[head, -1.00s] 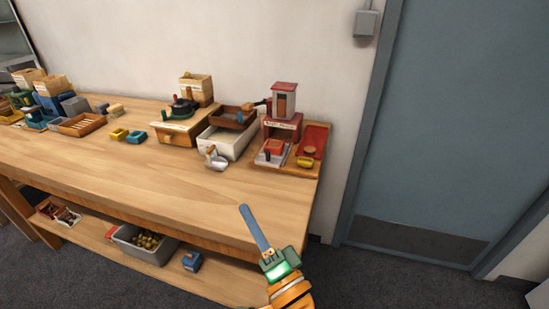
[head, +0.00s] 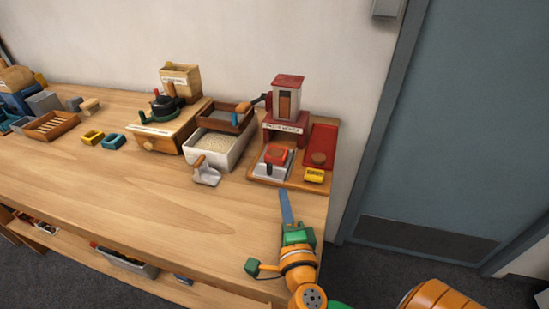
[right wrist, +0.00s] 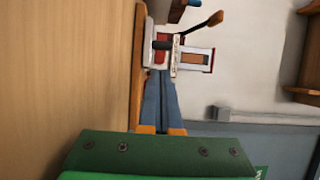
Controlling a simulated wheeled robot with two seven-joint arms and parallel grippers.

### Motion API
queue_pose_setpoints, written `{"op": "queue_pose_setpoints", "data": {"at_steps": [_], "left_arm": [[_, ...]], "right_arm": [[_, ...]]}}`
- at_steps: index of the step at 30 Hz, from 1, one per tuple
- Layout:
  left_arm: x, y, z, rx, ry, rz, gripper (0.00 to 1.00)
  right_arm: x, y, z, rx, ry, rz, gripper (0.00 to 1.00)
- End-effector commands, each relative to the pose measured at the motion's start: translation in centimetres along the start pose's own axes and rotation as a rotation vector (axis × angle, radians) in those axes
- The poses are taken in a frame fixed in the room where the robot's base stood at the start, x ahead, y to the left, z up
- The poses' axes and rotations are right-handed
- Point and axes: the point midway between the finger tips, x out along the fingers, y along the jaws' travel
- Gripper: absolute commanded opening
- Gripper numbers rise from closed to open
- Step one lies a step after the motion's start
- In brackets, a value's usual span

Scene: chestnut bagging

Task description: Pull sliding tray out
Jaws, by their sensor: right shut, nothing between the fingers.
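The sliding tray (head: 274,163) is a pale grey plate with a red block and a dark handle on it, at the foot of a red press machine (head: 287,128) on a wooden board at the right end of the table. In the right wrist view the tray (right wrist: 149,45) shows sideways just beyond my fingers, with its dark handle sticking out. My right gripper (head: 284,194) has long blue fingers and is shut and empty. It points at the tray from the table's front side, apart from it. It also shows in the right wrist view (right wrist: 160,74). My left gripper is not in view.
A yellow block (head: 314,176) and a red pad (head: 321,144) lie right of the tray. A scoop (head: 207,174) and a white bin (head: 225,152) stand to its left. The front middle of the table (head: 120,190) is clear. A blue door (head: 440,130) is at the right.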

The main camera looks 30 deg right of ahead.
Motion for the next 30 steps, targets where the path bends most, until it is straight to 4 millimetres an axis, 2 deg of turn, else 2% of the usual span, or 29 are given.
{"op": "queue_pose_setpoints", "data": {"at_steps": [5,12,18,30], "left_arm": [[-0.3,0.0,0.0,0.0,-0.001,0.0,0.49],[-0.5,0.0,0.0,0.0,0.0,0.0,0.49],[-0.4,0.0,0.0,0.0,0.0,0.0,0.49],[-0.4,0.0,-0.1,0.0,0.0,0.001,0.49]], "right_arm": [[1.8,-0.2,0.1,-0.001,-0.001,-0.005,0.0],[6.7,-0.1,0.0,-0.002,0.001,-0.004,0.0],[9.4,-0.1,0.0,-0.001,-0.001,-0.003,0.0],[10.0,-0.1,0.0,0.0,-0.001,-0.001,0.0]]}}
